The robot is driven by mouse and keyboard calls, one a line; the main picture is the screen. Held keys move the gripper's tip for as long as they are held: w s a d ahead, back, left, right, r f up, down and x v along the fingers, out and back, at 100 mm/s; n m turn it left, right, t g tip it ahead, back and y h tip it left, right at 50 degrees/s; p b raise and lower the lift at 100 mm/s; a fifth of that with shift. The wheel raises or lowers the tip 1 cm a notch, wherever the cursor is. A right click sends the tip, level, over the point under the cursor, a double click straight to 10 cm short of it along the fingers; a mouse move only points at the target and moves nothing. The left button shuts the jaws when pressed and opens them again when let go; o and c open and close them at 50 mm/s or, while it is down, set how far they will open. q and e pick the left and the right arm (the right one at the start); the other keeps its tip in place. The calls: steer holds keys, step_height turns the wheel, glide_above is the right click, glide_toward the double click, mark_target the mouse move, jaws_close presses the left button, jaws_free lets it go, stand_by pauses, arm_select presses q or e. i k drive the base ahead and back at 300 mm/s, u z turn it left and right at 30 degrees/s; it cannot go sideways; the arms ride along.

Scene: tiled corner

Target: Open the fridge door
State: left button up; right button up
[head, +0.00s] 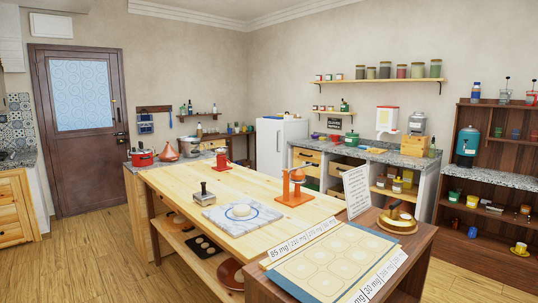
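A white fridge (280,148) stands at the far side of the room, in the corner between the back counter and the right-hand counter. Its door looks shut, and a thin dark handle line shows on its front. The lower part of the fridge is partly hidden behind the wooden table. Neither of my grippers is in the head view.
A long wooden table (165,184) with a marble board (243,215) and an orange stand (295,187) fills the middle. A dark wooden cabinet (415,262) stands in front at right. Open wood floor (95,262) lies at left, before a brown door (83,180).

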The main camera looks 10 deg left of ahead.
mark_target(270, 133)
steer(key=z, duration=1.45)
steer(key=i, duration=4.65)
steer(key=u, duration=1.65)
steer(key=i, duration=2.25)
steer(key=u, duration=1.5)
steer(key=i, duration=0.7)
steer(key=z, duration=0.05)
